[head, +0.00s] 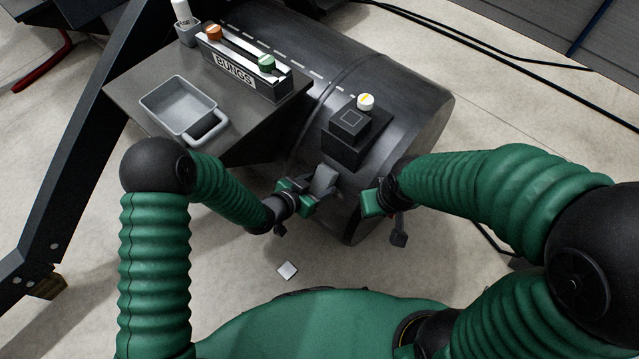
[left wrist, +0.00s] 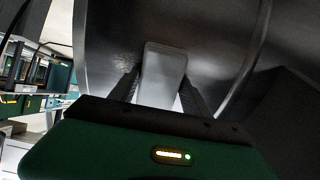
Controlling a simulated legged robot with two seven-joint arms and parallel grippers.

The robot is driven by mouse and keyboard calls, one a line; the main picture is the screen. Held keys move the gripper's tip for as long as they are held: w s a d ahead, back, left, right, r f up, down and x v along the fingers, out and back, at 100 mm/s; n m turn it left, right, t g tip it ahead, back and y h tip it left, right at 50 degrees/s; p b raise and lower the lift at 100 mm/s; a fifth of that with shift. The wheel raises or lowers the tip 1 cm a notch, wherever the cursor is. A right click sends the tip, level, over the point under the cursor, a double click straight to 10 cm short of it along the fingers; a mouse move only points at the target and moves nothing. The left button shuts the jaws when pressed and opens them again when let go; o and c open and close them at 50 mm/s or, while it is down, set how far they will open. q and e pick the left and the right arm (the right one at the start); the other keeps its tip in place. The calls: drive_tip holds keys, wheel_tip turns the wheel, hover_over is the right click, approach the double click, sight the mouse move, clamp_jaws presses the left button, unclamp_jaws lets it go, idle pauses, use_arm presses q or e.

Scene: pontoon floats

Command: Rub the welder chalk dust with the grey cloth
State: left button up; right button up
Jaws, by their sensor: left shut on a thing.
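My left gripper (head: 318,190) is shut on the grey cloth (head: 325,178) at the near side of the dark cylindrical float (head: 415,85). In the left wrist view the cloth (left wrist: 165,72) is a flat grey pad between the two fingers (left wrist: 162,88), close against the dark curved surface; I cannot tell whether it touches. A faint pale speckled smear, the chalk dust (left wrist: 126,60), shows on that surface just left of the cloth. I cannot make the dust out in the head view. My right gripper (head: 373,200) is beside the float, right of the left one; its finger opening is unclear.
A dark shelf (head: 125,85) carries a grey tray (head: 153,104), a BUNGS rack (head: 234,72) and a white bottle (head: 181,10) in a cup. A pale square (head: 287,270) lies on the floor.

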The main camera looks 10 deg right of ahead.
sight(346, 197)
use_arm(q)
drive_tip(key=shift+s+d, duration=1.45)
drive_tip(key=shift+s, duration=0.2)
drive_tip(key=shift+s+d, duration=0.5)
drive_tip(key=shift+s, duration=0.15)
drive_tip(key=shift+s+d, duration=0.45)
drive_tip(key=shift+s, duration=0.2)
drive_tip(key=p+v, duration=0.3)
drive_tip(key=v, duration=0.3)
drive_tip(key=shift+p, duration=0.4)
drive_tip(key=shift+w+a, duration=0.1)
drive_tip(key=shift+a, duration=0.05)
